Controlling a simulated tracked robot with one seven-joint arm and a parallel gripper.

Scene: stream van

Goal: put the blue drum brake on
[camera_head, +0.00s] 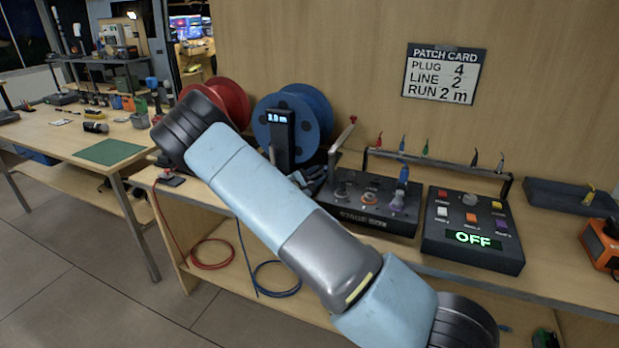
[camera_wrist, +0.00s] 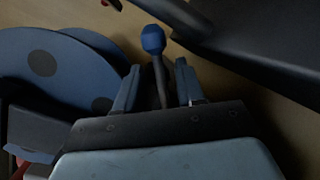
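The blue drum (camera_head: 312,100) stands on the bench beside a post with a display (camera_head: 281,118) reading 3.0 m. In the wrist view the blue drum (camera_wrist: 42,70) fills the left side. A lever with a blue knob (camera_wrist: 153,40) stands beside it there and looks like the brake lever. My gripper (camera_wrist: 158,66) is open, with its two fingers on either side of the lever's dark stem and gaps showing. The knob sits beyond the fingertips.
A red drum (camera_head: 228,98) stands left of the blue one. A stage box (camera_head: 375,205) and a control box (camera_head: 473,232) showing OFF stand to the right, below a rack of plugs. A patch card (camera_head: 444,74) hangs on the wall.

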